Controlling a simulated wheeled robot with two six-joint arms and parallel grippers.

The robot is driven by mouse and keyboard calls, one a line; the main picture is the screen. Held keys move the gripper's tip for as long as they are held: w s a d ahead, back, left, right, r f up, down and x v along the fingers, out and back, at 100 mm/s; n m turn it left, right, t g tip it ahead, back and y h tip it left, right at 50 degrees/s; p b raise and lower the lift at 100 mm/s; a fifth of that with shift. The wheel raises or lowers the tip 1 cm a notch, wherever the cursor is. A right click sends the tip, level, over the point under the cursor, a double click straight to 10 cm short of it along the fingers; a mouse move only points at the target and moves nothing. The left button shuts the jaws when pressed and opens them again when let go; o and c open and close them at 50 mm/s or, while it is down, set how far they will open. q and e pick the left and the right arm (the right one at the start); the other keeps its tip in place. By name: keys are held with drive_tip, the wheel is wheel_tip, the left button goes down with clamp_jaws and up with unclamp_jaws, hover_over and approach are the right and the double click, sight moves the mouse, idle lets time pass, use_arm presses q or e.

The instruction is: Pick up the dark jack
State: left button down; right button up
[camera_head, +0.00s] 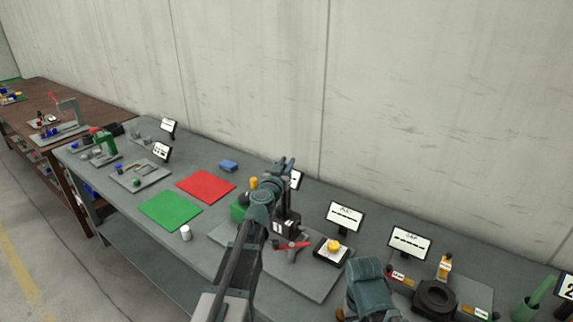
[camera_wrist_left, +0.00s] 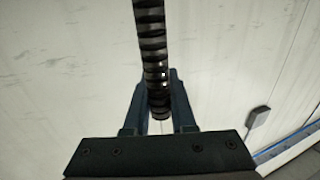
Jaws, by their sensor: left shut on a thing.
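My left gripper (camera_head: 285,164) is above the workbench, at the end of the arm that rises from the bottom of the head view. In the left wrist view its two blue-grey fingers (camera_wrist_left: 160,110) are closed on the dark jack (camera_wrist_left: 152,45), seen as a black, ridged, threaded screw. The screw runs from the top edge of that view down between the fingers. Pale wall fills the view behind it. The rest of the jack is outside that view. In the head view I cannot make out the held jack clearly. My right gripper is not visible.
The grey workbench (camera_head: 130,245) carries a red mat (camera_head: 206,186), a green mat (camera_head: 170,211), a small white cylinder (camera_head: 186,233) and a blue block (camera_head: 228,166). A red-handled piece (camera_head: 292,246), a sign (camera_head: 344,217) and a dark ring (camera_head: 436,298) are nearby. The wall stands behind.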

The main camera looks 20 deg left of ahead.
use_arm(q)
wheel_tip(320, 180, up, 6)
drive_tip(key=p, duration=0.4)
drive_tip(key=shift+f+p, duration=0.2)
drive_tip(key=shift+p, duration=0.1)
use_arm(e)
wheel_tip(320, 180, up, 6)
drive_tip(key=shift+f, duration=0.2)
use_arm(q)
drive_tip(key=shift+f, duration=0.1)
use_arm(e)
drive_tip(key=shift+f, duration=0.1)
use_arm(q)
wheel_tip(320, 180, down, 4)
drive_tip(key=b, duration=0.4)
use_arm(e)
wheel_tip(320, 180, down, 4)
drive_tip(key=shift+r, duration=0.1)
use_arm(q)
drive_tip(key=shift+r, duration=0.25)
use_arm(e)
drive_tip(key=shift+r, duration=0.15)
